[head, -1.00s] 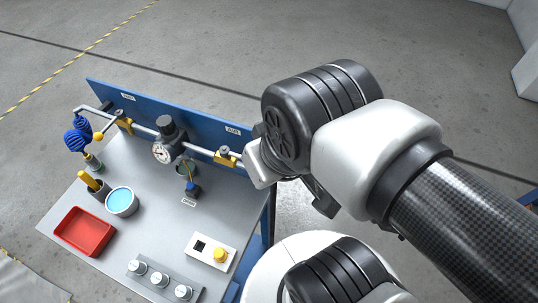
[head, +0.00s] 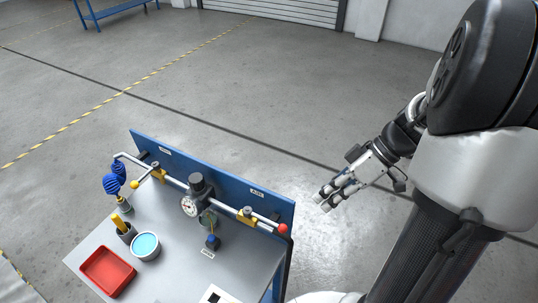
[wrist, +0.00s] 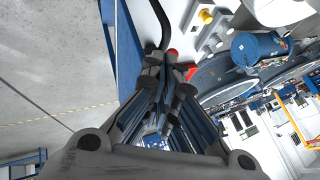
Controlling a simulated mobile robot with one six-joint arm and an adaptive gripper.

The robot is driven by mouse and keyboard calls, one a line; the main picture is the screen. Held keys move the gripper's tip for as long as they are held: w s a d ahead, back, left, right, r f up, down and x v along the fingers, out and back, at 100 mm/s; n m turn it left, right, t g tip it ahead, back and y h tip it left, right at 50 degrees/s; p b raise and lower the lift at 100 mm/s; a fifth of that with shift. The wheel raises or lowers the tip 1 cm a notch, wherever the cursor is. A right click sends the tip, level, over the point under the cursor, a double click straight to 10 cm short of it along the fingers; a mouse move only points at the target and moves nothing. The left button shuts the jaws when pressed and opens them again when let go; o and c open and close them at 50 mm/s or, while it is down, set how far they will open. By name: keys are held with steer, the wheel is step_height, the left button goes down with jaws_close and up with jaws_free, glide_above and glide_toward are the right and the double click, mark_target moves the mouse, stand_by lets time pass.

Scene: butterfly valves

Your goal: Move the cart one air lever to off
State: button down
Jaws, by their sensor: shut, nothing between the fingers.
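The cart (head: 227,272) has a blue back panel with a small plate reading AIR (head: 257,192). Below that plate a yellow valve body (head: 245,214) sits on the pipe. Its lever ends in a red ball (head: 283,229) and appears to lie roughly along the pipe, pointing right. My gripper (head: 325,202) is shut and empty, right of the red ball and apart from it in the head view. In the wrist view my gripper (wrist: 167,68) points toward the red ball (wrist: 172,53), which shows just past the fingertips, partly hidden.
Another yellow valve (head: 158,172) with a yellow ball (head: 134,184) is farther left on the pipe. A gauge (head: 189,207) stands between them.

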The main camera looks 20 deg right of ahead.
steer(key=b+x, duration=0.2)
steer(key=x, duration=0.8)
steer(key=shift+s+f+b, duration=0.1)
steer(key=shift+s+b, duration=0.15)
steer(key=shift+b, duration=0.25)
